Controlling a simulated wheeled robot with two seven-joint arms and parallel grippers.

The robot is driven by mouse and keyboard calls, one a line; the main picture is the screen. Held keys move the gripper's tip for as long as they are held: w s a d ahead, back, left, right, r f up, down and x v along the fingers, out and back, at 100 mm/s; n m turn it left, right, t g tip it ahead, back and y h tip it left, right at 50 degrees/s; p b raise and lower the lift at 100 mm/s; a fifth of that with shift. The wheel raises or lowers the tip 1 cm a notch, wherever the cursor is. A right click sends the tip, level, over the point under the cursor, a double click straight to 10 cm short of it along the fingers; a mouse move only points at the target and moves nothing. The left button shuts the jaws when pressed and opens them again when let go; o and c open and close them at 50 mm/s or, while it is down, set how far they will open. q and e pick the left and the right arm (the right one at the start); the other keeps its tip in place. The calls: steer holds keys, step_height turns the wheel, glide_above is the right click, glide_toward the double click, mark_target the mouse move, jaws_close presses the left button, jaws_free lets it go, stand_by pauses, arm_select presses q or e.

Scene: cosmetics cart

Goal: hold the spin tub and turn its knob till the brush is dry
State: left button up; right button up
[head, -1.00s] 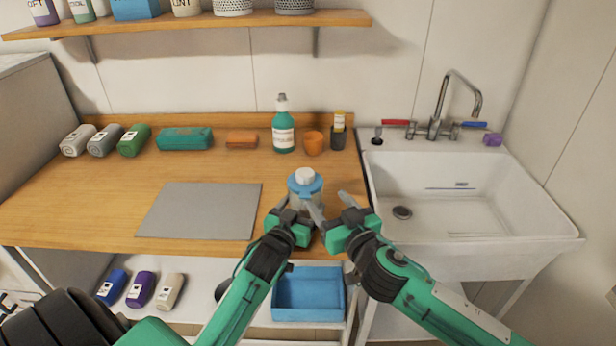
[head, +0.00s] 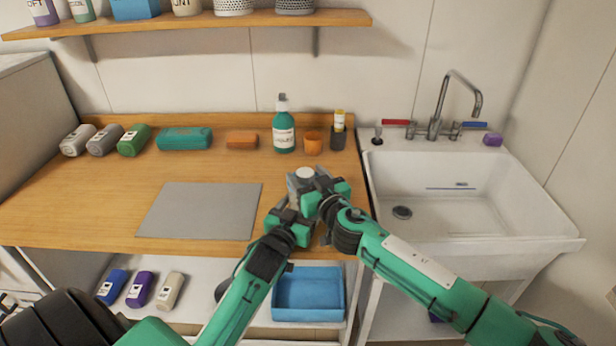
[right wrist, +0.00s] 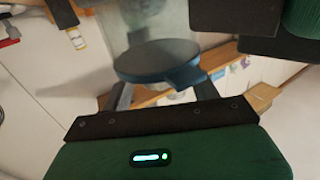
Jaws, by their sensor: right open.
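The spin tub (head: 293,187) stands near the counter's front edge, with a pale round knob (head: 305,174) on top. My arms hide much of it. The right wrist view shows its blue lid (right wrist: 160,60) and part of its see-through body (right wrist: 140,20). My left gripper (head: 290,208) is at the tub's front side and appears closed on its body; its fingertips are largely hidden. My right gripper (head: 317,182) is at the tub's top right, open, with its fingers on either side of the lid in the wrist view. Contact is unclear. I cannot make out the brush.
A grey mat (head: 200,210) lies left of the tub. The sink (head: 470,200) is at right. A blue bin (head: 308,294) is below.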

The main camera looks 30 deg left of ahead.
steer(key=shift+c, duration=0.2)
steer(key=c, duration=0.9)
steer(key=shift+c, duration=0.2)
steer(key=shift+n+g, duration=0.4)
steer(key=n+g, duration=0.1)
steer(key=n+g+y, duration=0.1)
steer(key=g, duration=0.1)
steer(key=n+g+y, duration=0.1)
steer(key=g, duration=0.1)
steer(key=shift+w+d, duration=0.1)
steer(key=shift+w, duration=0.2)
steer(key=shift+w+n+g, duration=0.2)
steer(key=shift+n+g, duration=1.05)
steer(key=shift+g, duration=0.55)
steer(key=shift+w+n+g, duration=0.15)
steer(key=shift+n+g, duration=1.1)
steer(key=shift+g, duration=0.55)
steer(key=shift+n+g, duration=0.3)
steer(key=shift+g, duration=0.1)
steer(key=o, duration=1)
